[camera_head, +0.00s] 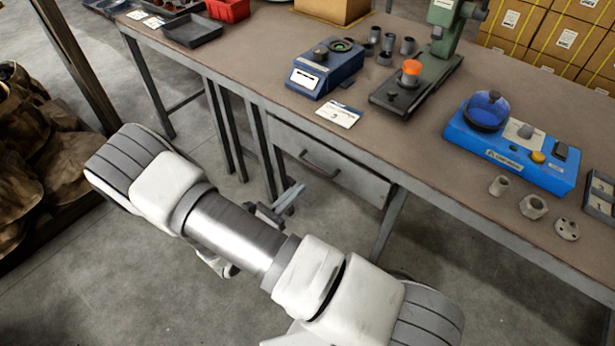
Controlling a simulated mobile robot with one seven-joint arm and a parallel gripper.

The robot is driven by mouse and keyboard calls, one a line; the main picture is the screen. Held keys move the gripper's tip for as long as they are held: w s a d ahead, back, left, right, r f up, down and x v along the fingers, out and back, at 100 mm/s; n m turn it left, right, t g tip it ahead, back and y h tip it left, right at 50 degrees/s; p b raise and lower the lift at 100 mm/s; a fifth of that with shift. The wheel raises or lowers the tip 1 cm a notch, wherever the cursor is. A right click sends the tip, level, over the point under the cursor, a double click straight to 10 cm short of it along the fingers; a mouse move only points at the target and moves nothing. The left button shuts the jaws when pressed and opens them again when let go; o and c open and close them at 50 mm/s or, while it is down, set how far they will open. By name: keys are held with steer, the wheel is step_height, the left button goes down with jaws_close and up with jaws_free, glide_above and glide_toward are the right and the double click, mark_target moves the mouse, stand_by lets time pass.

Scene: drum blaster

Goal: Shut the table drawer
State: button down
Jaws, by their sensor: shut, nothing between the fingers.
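The grey metal drawer (352,178) sits under the front edge of the long brown-topped table (230,62). A bar handle (320,166) is on its front. The drawer front looks close to the table's frame; from this angle I cannot tell how far it stands out. My gripper (291,197) is shut and empty. In the picture it shows just left of and below the drawer front, partly hidden behind my white and silver arm. I see no contact between it and the drawer or handle.
On the table stand a blue device (325,68), a green press (432,60), a blue machine with a dome (515,145), grey cups and a dark tray (192,30). Table legs (220,125) rise left of the drawer. Brown sacks (40,130) lie at far left. Concrete floor is open below.

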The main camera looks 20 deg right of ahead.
steer(key=n+b, duration=0.5)
steer(key=n, duration=1.3)
glide_toward(340, 158)
steer(key=x, duration=0.5)
steer(key=shift+w+d+f, duration=0.1)
steer(key=shift+d+f, duration=0.05)
steer(key=shift+d, duration=0.1)
steer(key=shift+w+d, duration=0.45)
steer(key=shift+d, duration=0.05)
steer(key=shift+d, duration=0.1)
steer(key=shift+r+p+x, duration=0.2)
steer(key=shift+p+x, duration=0.35)
steer(key=shift+x, duration=0.5)
